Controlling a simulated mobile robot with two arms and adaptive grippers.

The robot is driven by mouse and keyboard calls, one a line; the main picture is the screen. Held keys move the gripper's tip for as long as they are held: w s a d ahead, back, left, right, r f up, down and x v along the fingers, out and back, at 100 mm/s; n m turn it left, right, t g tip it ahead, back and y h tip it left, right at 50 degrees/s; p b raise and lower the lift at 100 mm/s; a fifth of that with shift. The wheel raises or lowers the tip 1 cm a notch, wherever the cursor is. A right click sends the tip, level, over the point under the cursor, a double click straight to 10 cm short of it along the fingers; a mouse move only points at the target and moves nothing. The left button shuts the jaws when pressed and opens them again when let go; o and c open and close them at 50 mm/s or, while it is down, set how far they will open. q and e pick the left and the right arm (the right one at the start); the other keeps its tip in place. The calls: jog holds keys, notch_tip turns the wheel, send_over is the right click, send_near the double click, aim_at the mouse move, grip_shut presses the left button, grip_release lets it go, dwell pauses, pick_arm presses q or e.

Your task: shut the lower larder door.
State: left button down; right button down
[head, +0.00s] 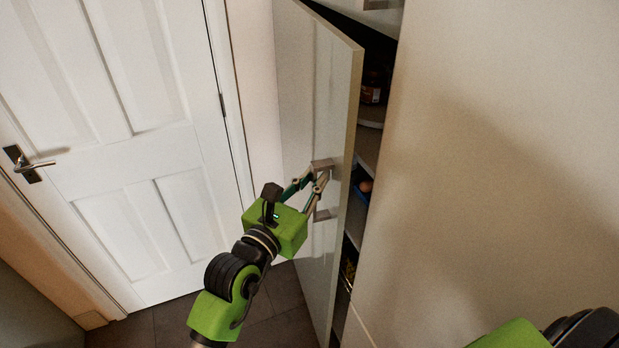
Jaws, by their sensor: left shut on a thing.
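The lower larder door (325,100) is a tall pale panel in the middle of the head view. It stands partly open, hinged away from the cabinet, with dark shelves showing behind its edge. A metal bar handle (322,214) is on its outer face. My left gripper (322,182) is at this handle, with its fingers shut on the handle's bar. The fingers cover the middle of the handle. Part of my green right arm shows at the bottom right, but its gripper is out of view.
Shelves inside hold a jar (372,88) and a blue container (361,186) with a round brown item. A wide pale panel (500,130) fills the right. Dark floor tiles (215,322) are clear below.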

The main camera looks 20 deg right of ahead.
pick_arm(q)
jog(key=shift+s+f, duration=0.1)
jog(key=shift+f, duration=0.25)
jog(key=c, duration=2.5)
grip_release()
jog(key=shift+c, duration=0.2)
jog(key=v, duration=1.2)
jog(key=shift+r, duration=0.1)
